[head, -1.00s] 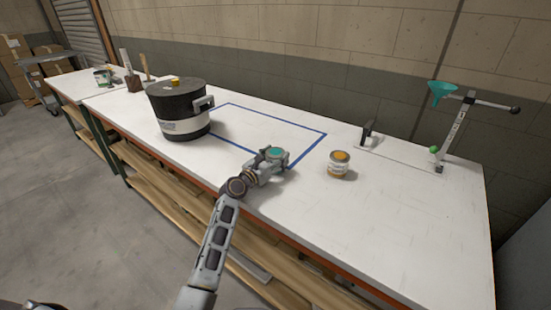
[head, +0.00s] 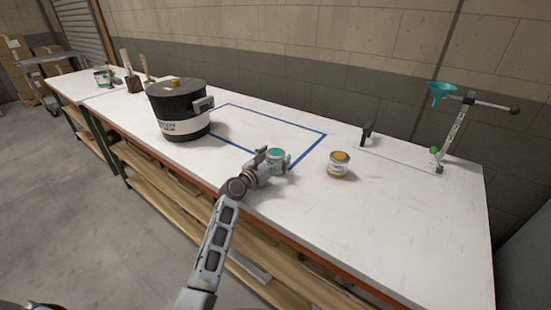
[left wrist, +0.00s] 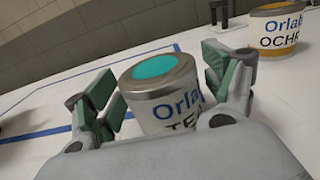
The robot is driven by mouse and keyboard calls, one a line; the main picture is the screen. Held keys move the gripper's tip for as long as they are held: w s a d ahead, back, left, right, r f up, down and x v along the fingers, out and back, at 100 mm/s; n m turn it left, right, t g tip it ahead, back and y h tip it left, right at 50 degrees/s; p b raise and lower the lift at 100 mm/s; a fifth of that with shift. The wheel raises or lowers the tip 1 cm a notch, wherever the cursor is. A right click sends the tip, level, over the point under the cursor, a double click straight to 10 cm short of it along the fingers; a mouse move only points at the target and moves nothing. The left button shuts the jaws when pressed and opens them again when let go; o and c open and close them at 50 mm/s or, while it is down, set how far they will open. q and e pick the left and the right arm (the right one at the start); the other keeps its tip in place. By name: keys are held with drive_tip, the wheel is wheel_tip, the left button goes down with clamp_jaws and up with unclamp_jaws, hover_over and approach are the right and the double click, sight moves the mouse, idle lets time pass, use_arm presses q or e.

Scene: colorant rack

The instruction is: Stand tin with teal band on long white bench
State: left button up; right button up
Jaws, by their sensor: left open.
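The teal tin (head: 276,154) stands upright on the long white bench (head: 400,215), near the blue taped outline's front right corner. Its round top is teal, and its label in the left wrist view (left wrist: 168,95) reads "Orlab" and "TEA", the rest cut off. My left gripper (head: 273,160) is open around it, one finger on each side. In the left wrist view the left gripper (left wrist: 165,82) shows gaps between its green pads and the tin. The tin's lower part is hidden by the gripper. My right gripper is not in view.
An ochre tin (head: 339,165) stands close by on the right. A large black pot (head: 180,108) is to the left. A stand with a teal funnel (head: 442,92) is at the far right. The bench's front right is clear.

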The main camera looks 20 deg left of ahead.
sight(270, 162)
use_arm(q)
drive_tip(key=shift+v, duration=2.2)
drive_tip(key=v, duration=0.3)
drive_tip(key=shift+s+p, duration=0.1)
drive_tip(key=shift+p, duration=0.25)
drive_tip(key=v, duration=0.2)
drive_tip(key=shift+s+a, duration=0.15)
drive_tip(key=shift+s, duration=0.1)
drive_tip(key=shift+v, duration=0.9)
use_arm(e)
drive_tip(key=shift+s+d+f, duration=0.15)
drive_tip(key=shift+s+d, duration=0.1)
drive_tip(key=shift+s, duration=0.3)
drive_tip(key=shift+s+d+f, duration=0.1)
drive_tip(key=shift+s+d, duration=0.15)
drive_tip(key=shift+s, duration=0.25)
use_arm(q)
drive_tip(key=shift+a, duration=0.1)
